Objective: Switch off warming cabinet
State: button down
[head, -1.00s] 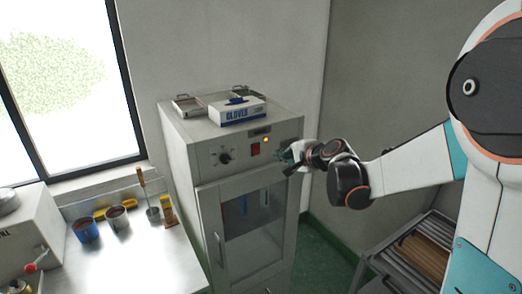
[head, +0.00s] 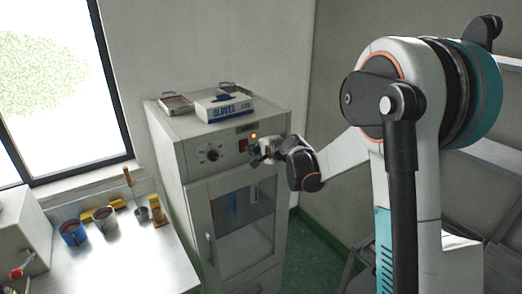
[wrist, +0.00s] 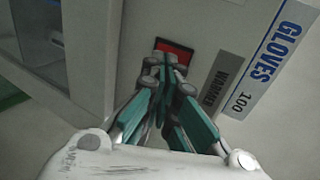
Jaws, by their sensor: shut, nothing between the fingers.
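The warming cabinet (head: 170,160) is a grey upright box with a glass door, standing against the wall in the head view. Its top panel carries a black dial (head: 211,155), a red switch (head: 243,146) and a lit amber lamp (head: 253,136). My gripper (head: 259,154) is shut and empty, just right of the red switch. In the wrist view the fingertips of my gripper (wrist: 165,62) lie over the lower part of the red switch (wrist: 177,49). I cannot tell whether they touch it. The "WARMER" label (wrist: 219,80) is beside the fingers.
On the cabinet top are a glove box (head: 224,108) and metal trays (head: 176,103). A worktable (head: 135,250) with cups and tools stands at left. A dark rack is partly hidden behind my arm at lower right. Green floor shows between cabinet and rack.

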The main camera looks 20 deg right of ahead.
aim_at(246, 145)
jog(key=shift+x, duration=1.45)
jog(key=shift+w+a+f+b, duration=0.1)
jog(key=shift+w+f+b, duration=0.15)
jog(key=shift+b, duration=0.25)
jog(key=shift+r, duration=0.15)
jog(key=shift+r+p, duration=0.35)
jog(key=shift+r, duration=0.3)
jog(key=shift+s, duration=0.1)
